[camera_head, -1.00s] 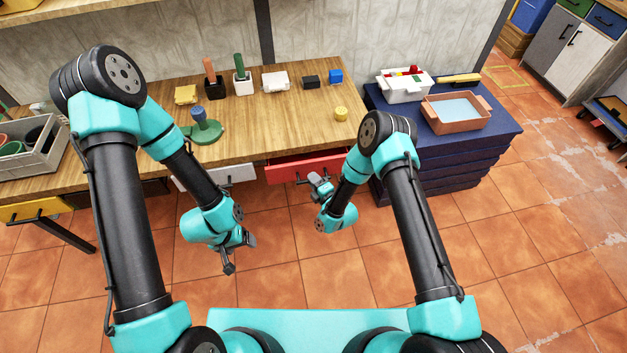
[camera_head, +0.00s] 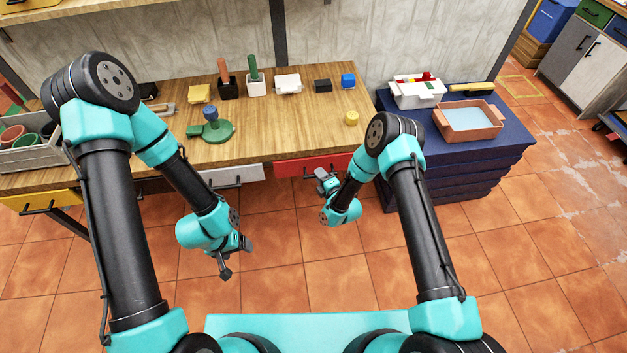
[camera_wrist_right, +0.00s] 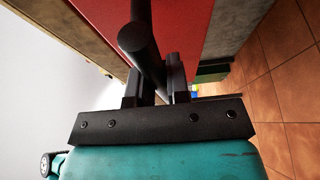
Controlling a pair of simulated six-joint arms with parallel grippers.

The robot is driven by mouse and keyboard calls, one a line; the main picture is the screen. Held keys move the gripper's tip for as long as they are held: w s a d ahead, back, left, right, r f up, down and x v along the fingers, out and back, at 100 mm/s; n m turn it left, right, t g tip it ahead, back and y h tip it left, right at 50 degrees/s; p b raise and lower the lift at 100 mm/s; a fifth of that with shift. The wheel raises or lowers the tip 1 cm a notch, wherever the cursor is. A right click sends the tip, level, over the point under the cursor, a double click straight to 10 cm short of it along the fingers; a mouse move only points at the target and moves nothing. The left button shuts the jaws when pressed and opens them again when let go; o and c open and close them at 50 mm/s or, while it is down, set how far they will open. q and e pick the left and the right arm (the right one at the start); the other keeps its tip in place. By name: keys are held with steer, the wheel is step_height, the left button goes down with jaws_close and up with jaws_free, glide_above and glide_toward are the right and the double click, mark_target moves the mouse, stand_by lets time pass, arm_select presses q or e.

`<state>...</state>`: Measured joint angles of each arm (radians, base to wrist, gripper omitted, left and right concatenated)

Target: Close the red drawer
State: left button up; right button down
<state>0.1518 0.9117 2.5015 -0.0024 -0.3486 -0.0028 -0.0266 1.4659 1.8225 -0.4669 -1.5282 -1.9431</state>
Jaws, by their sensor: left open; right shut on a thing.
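The red drawer (camera_head: 292,168) is under the right end of the wooden workbench. Its front looks about in line with the white drawer beside it, and no inside shows. In the right wrist view the red front (camera_wrist_right: 185,25) fills the upper middle, with its dark bar handle (camera_wrist_right: 140,38) standing out from it. My right gripper (camera_head: 324,178) is at the drawer's front, its fingers (camera_wrist_right: 156,88) shut around the handle. My left gripper (camera_head: 237,260) is open and empty, well in front of the bench over the floor.
A white drawer (camera_head: 232,175) is left of the red one. A dark blue chest (camera_head: 505,140) stands close to the right, bearing a pink tray (camera_head: 470,134) and a white box. Paint things stand on the benchtop (camera_head: 280,125). The tiled floor before the bench is clear.

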steer(key=c, duration=1.1)
jaws_free()
steer(key=shift+s, duration=0.1)
steer(key=shift+s+d, duration=0.1)
steer(key=v, duration=1.7)
steer(key=shift+d, duration=0.1)
